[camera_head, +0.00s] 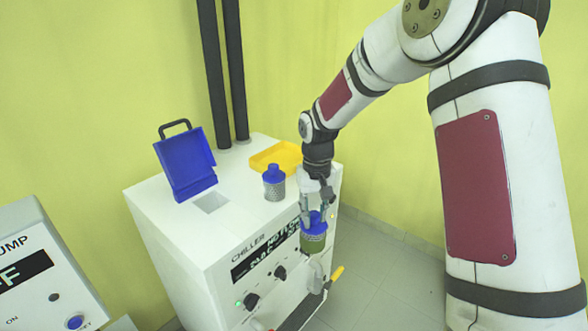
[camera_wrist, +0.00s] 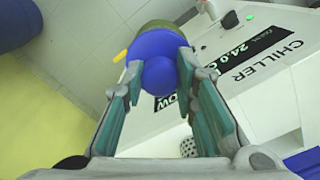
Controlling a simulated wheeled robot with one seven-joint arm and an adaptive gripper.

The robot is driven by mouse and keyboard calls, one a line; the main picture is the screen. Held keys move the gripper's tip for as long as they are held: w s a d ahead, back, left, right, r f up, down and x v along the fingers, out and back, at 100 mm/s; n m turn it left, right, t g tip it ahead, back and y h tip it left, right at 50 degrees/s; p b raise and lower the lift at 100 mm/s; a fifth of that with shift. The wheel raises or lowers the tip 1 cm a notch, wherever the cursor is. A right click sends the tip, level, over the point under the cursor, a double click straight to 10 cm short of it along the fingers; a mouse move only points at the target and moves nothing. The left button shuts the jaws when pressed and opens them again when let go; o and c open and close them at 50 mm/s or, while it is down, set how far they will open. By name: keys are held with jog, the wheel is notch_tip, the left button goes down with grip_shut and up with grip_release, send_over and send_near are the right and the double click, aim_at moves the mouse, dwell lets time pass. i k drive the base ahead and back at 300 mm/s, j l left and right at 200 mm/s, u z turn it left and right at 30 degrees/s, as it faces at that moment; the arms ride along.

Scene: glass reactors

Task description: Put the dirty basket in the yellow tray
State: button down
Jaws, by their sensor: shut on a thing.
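My gripper (camera_head: 318,203) is shut on a basket with a blue cap and a greenish, dirty-looking body (camera_head: 313,242). It holds this dirty basket in front of the chiller's front face, near its right edge. In the wrist view the blue cap (camera_wrist: 158,62) sits between the fingertips (camera_wrist: 160,75), and the greenish body shows beyond it. The yellow tray (camera_head: 277,157) lies on the chiller top at the back right, behind the gripper. It looks empty, though its right end is partly hidden by my arm.
A second basket (camera_head: 274,183), blue-capped with a grey mesh body, stands on the chiller top (camera_head: 235,224) in front of the tray. A blue lid (camera_head: 186,164) stands open beside a square opening. A pump box (camera_head: 45,275) is at left. Two dark pipes rise behind.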

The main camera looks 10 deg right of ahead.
aim_at(293, 163)
jog(key=i+l+z, duration=0.2)
jog(key=z, duration=0.2)
jog(key=i+l+z, duration=0.4)
jog(key=i+z, duration=0.15)
jog(key=z, duration=0.2)
jog(key=i+l, duration=0.1)
jog(key=i, duration=0.25)
jog(key=i+l, duration=0.1)
jog(key=i, duration=0.2)
jog(key=i+l+u, duration=0.1)
jog(key=u, duration=0.35)
jog(key=i+l+u, duration=0.2)
jog(key=u, duration=0.25)
jog(key=i+l+u, duration=0.2)
jog(key=u, duration=0.2)
jog(key=i+l, duration=0.05)
